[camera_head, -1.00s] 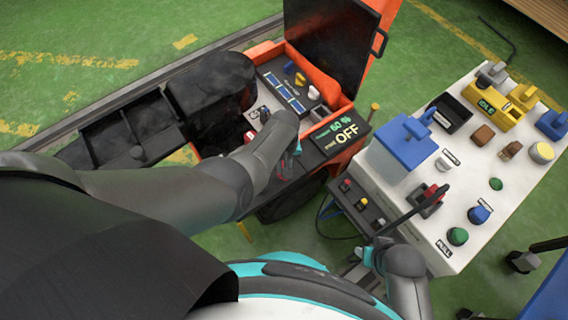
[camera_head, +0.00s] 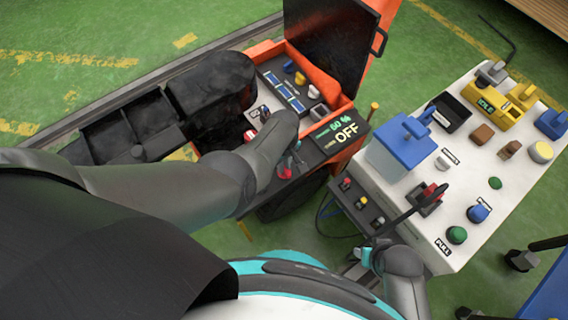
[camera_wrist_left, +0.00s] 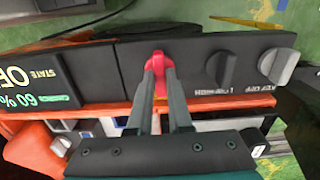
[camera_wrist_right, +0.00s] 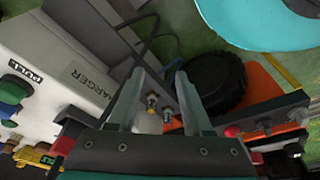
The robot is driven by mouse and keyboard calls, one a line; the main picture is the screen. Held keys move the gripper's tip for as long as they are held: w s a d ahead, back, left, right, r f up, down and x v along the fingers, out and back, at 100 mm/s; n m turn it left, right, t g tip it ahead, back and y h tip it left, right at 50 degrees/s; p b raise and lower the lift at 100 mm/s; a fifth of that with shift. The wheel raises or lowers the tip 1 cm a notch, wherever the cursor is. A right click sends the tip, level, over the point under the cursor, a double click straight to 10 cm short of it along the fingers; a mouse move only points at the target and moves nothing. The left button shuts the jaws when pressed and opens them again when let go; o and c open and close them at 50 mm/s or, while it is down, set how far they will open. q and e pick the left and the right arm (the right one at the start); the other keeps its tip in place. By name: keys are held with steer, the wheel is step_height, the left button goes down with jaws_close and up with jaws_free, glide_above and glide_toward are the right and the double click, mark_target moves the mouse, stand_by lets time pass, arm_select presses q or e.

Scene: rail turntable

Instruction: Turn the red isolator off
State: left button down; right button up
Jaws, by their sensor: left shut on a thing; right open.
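The red isolator (camera_wrist_left: 158,62) is a red handle on the dark front panel (camera_wrist_left: 190,75) of the orange machine. It shows in the left wrist view, and a bit of its red (camera_head: 285,173) shows in the head view. My left gripper (camera_wrist_left: 160,82) is shut on the red handle, which stands upright between the fingertips in the left wrist view. In the head view my left gripper (camera_head: 291,158) is partly hidden by its own arm. The display (camera_head: 338,133) beside it reads OFF and 60 %. My right gripper (camera_wrist_right: 157,80) is open and empty near the white charger cart.
A black knob (camera_wrist_left: 219,68) and a grey knob (camera_wrist_left: 278,66) sit on the same panel. The raised dark lid (camera_head: 335,40) stands behind the open orange box. The white cart (camera_head: 500,205) with several buttons and boxes stands to the right.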

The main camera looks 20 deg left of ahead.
arm_select(q)
steer(key=c, duration=0.8)
jaws_free()
steer(key=shift+c, duration=0.2)
steer(key=shift+r, duration=0.1)
